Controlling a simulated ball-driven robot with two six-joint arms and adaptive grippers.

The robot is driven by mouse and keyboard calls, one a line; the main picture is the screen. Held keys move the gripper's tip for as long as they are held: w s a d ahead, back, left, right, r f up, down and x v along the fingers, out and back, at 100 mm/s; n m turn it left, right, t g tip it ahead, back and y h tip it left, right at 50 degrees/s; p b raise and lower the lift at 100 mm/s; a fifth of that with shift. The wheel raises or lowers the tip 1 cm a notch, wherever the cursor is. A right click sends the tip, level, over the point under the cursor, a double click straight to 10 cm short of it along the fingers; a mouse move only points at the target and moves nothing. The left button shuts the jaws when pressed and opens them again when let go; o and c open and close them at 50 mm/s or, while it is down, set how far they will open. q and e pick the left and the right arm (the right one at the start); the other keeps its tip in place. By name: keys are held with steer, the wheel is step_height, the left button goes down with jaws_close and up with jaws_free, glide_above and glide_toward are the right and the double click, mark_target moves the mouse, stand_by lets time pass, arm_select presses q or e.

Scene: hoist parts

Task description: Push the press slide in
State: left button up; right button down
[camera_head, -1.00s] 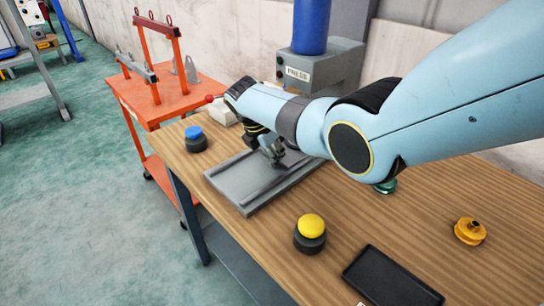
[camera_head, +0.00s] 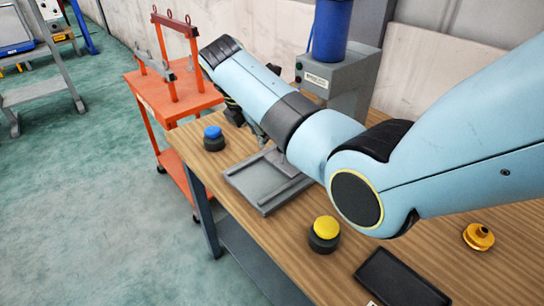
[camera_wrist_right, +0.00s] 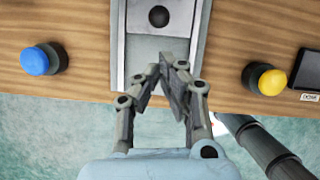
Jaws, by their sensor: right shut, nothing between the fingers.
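The press (camera_head: 340,82) is a grey housing with a blue cylinder at the back of the wooden table. Its grey slide bed (camera_head: 268,208), with raised side rails, reaches towards the table's near edge. In the head view my arm hides most of this gripper and the slide. My left gripper is out of view.
A blue button (camera_head: 214,138) stands left of the bed and a yellow button (camera_head: 324,234) right of it. A black tray (camera_head: 400,278) and a brass-coloured part (camera_head: 478,236) lie further right. An orange cart (camera_head: 182,98) stands beyond the table's left end.

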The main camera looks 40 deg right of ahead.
mark_target(275, 171)
steer(key=shift+n, duration=0.4)
steer(key=f+b, duration=0.1)
steer(key=f, duration=0.4)
steer(key=f+b, duration=0.2)
steer(key=f, duration=0.4)
steer(key=shift+s+a+f, duration=0.15)
steer(key=shift+a+f, duration=0.05)
steer(key=shift+f, duration=0.1)
steer(key=d, duration=0.3)
steer(key=shift+w+d, duration=0.15)
steer(key=shift+w, duration=0.25)
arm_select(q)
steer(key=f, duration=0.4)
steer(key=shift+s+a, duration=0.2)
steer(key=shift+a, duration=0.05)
arm_select(e)
steer(key=shift+w+d, duration=0.1)
steer(key=shift+d, duration=0.15)
steer(key=shift+d, duration=0.1)
steer(key=d, duration=0.4)
steer(key=d+p, duration=0.1)
steer(key=d, duration=0.1)
steer(key=shift+w+d, duration=0.25)
steer(key=shift+d, duration=0.15)
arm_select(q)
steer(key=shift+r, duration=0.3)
arm_select(e)
steer(key=shift+r, duration=0.1)
